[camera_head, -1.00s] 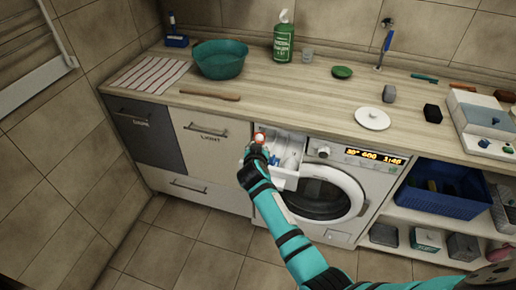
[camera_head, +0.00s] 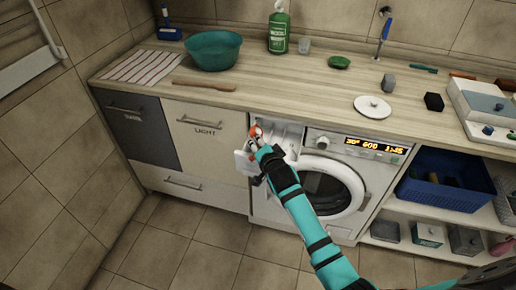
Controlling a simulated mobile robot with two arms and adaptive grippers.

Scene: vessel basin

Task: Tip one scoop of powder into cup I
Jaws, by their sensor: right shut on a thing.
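My right gripper (camera_head: 256,141) is shut on a small orange-and-white thing (camera_head: 256,131), perhaps the scoop; the fingers hide most of it. The gripper is over the left side of the washing machine's pulled-out detergent drawer (camera_head: 288,131). The drawer's white front (camera_head: 243,163) shows left of my wrist. My gripper and forearm cover much of the drawer, so I cannot make out cup I or any powder. I cannot tell whether the held thing is level or tilted, or whether it touches the drawer. My left gripper is not in view.
The washing machine (camera_head: 384,164) stands under the wooden counter (camera_head: 300,87). On the counter are a teal basin (camera_head: 213,50), a green bottle (camera_head: 278,32), a wooden stick (camera_head: 204,86) and a white lid (camera_head: 373,107). A blue crate (camera_head: 440,195) is on the shelf at right.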

